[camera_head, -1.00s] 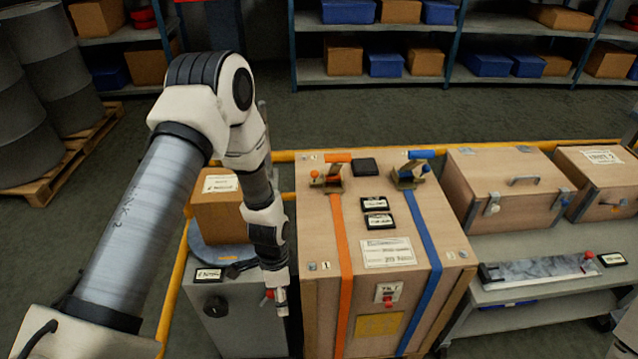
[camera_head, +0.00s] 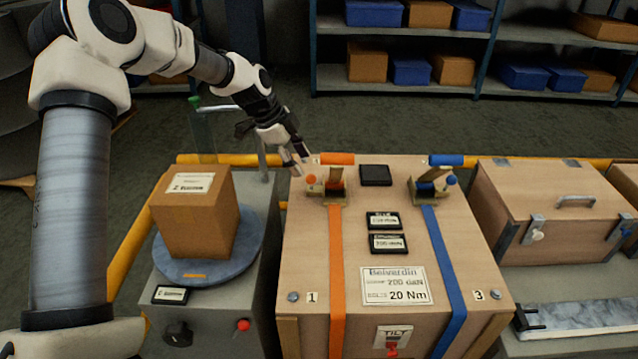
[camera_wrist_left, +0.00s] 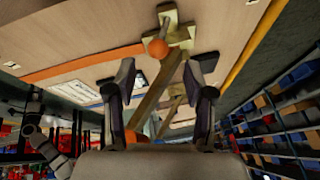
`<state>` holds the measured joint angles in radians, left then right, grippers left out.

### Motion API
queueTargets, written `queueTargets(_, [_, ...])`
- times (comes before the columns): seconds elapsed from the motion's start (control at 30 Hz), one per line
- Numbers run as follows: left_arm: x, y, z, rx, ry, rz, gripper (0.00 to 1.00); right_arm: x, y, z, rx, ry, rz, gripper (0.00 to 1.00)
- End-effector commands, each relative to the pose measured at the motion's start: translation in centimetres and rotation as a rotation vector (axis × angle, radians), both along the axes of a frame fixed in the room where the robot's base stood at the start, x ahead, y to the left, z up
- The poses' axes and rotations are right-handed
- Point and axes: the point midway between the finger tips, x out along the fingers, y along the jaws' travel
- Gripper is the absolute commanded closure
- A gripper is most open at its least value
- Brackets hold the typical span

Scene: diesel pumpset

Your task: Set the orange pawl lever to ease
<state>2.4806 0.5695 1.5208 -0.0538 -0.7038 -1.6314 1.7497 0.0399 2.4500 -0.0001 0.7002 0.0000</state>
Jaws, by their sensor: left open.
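The orange ratchet (camera_head: 334,189) sits on top of the wooden crate (camera_head: 300,250), on the orange strap (camera_head: 336,260). Its pawl lever has an orange ball knob (camera_head: 312,179). The ratchet's long handle ends in an orange grip (camera_head: 338,158). My left gripper (camera_head: 299,160) is open and empty, just behind and left of the knob, pointing down at it. In the left wrist view the knob (camera_wrist_left: 158,48) lies ahead, between and beyond the open fingertips (camera_wrist_left: 160,76); the handle (camera_wrist_left: 158,98) crosses the gap between the fingers in the picture. My right gripper is not in view.
A blue ratchet (camera_head: 430,188) on a blue strap (camera_head: 440,260) stands to the right. Black labels (camera_head: 383,220) lie between the straps. A cardboard box (camera_head: 195,215) sits on a round plate at left. A latched case (camera_head: 550,215) stands at right.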

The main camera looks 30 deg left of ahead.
Motion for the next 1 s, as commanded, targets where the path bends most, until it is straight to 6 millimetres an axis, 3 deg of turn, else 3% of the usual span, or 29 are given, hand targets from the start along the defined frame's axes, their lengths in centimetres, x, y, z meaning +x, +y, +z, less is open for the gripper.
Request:
queueTargets(0.33, [1.8,-1.9,-5.6,0.001,0.005,0.0,0.47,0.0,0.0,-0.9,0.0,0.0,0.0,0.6])
queueTargets(0.67, [2.1,-2.2,-6.4,0.0,0.002,0.001,0.47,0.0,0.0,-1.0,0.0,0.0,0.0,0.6])
queueTargets(0.8, [2.1,-2.2,-6.4,0.0,0.002,0.0,0.93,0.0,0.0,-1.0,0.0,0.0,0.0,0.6])
queueTargets(0.83, [2.1,-2.2,-6.4,0.0,0.002,0.0,1.0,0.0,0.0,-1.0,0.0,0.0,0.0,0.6])
queueTargets(1.0, [2.1,-2.2,-6.4,0.0,0.002,0.0,1.0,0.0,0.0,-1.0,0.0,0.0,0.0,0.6])
